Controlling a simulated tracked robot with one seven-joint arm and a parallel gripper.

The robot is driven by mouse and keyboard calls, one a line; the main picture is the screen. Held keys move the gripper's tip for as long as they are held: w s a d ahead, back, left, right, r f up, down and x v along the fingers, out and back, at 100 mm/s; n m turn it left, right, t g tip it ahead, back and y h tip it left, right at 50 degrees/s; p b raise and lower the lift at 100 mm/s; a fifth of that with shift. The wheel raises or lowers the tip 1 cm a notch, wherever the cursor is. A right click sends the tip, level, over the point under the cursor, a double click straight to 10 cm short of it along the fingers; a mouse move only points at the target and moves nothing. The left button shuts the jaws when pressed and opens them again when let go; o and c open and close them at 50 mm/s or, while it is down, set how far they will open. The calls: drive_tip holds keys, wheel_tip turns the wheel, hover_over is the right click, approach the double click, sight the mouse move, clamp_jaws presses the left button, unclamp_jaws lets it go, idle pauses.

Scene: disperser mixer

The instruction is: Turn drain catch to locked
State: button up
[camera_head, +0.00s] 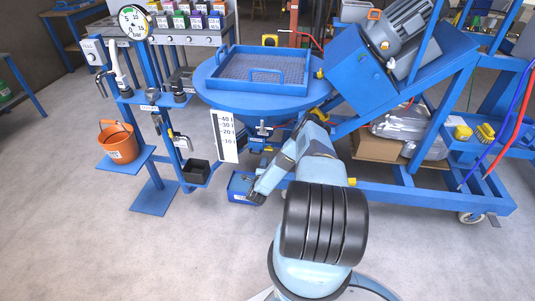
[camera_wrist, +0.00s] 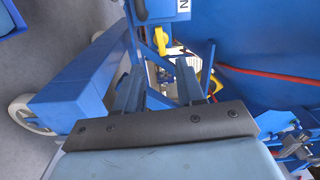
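The drain catch cannot be told for certain in either view. In the head view, small yellow parts (camera_head: 267,148) and blue fittings sit below the round blue hopper (camera_head: 213,88), partly hidden by my arm. In the wrist view, a yellow handle-like part (camera_wrist: 161,40) stands just beyond my gripper (camera_wrist: 159,78), roughly in line with the gap between the fingers. The two fingers are apart, and I see nothing clamped between them. In the head view my gripper (camera_head: 256,190) is low, below the hopper and beside a small blue box (camera_head: 238,184).
A white level scale (camera_head: 227,137) hangs left of my arm. A blue stand holds an orange bucket (camera_head: 117,142) and a black cup (camera_head: 196,172). The blue frame with the motor (camera_head: 402,32) stands at right. A red line (camera_wrist: 265,74) crosses the wrist view. Front floor is clear.

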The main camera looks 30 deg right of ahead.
sight(269, 149)
drive_tip(key=x, duration=0.9)
drive_tip(key=shift+w+d, duration=0.2)
drive_tip(key=shift+w, duration=0.05)
clamp_jaws()
